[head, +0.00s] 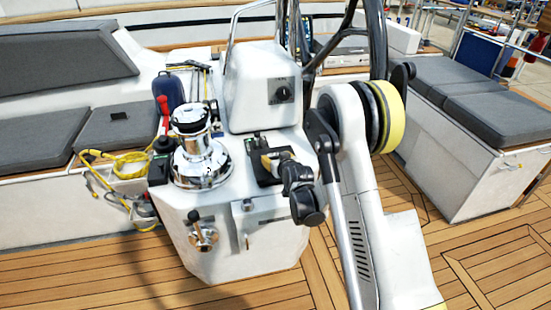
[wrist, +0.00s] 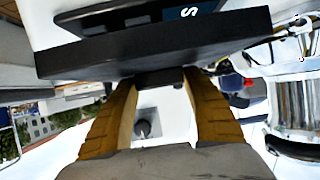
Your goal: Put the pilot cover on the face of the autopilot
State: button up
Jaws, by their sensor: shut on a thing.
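My gripper (wrist: 160,85) has its two yellow-brown fingers shut on a small tab of a thick black slab, which looks like the pilot cover (wrist: 150,48). The slab spans the upper part of the wrist view. Past its edge a dark panel with a pale S mark, apparently the autopilot (wrist: 130,15), shows on a white surface, partly hidden. I cannot tell whether the two touch. In the head view my gripper (head: 268,163) is low over the white pedestal, beside a dark piece (head: 263,177); my wrist hides part of this spot.
A chrome winch (head: 199,150) stands left of the gripper. The raised white housing with a black knob (head: 282,92) is behind it. A red-handled tool (head: 163,113) and a yellow rope (head: 128,165) are further left. Cushioned benches flank the teak floor.

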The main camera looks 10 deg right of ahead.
jog(key=shift+f, duration=1.4)
dwell(0.9)
dwell(0.5)
jog(key=o, duration=1.6)
jog(key=shift+o, duration=0.2)
jog(key=shift+r+p, duration=1.75)
jog(key=shift+r, duration=1.8)
